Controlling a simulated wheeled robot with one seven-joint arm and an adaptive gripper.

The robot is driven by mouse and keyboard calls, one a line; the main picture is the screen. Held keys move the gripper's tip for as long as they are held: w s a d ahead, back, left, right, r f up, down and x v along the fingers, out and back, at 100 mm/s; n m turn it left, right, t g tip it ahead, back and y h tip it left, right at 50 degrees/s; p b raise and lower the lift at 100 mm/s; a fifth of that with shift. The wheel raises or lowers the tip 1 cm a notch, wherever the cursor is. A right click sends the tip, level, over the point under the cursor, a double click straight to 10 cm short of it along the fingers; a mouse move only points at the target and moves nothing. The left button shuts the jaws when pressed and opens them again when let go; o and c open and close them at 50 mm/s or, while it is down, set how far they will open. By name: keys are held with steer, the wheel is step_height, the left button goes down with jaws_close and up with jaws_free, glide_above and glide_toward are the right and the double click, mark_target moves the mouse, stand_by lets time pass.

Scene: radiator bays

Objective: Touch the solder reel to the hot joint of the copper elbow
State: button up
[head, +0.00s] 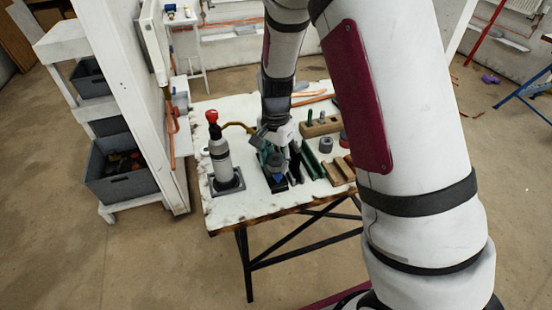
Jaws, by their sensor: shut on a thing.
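My gripper (275,163) points down over the workbench and is shut on a small grey and blue thing (278,175), which looks like the solder reel; the fingers hide much of it. It is low over a black holder (268,184) on the bench; I cannot tell whether the two touch. Copper pipe (171,124) shows at the white wall panel left of the bench, well apart from my gripper. I cannot make out the elbow or its joint there.
A gas torch (221,160) with a red top stands upright on the bench (243,208), left of my gripper. A grey ring-like part (326,145), wooden blocks (335,172) and green pieces (312,162) lie to the right. A shelf with grey bins (127,185) stands left.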

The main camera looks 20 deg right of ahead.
mark_target(277, 165)
steer(key=shift+s+a+r+p, duration=0.25)
steer(key=shift+s+r+p, duration=0.8)
steer(key=shift+s, duration=0.1)
steer(key=shift+r+p, duration=0.8)
steer(key=shift+r, duration=1.2)
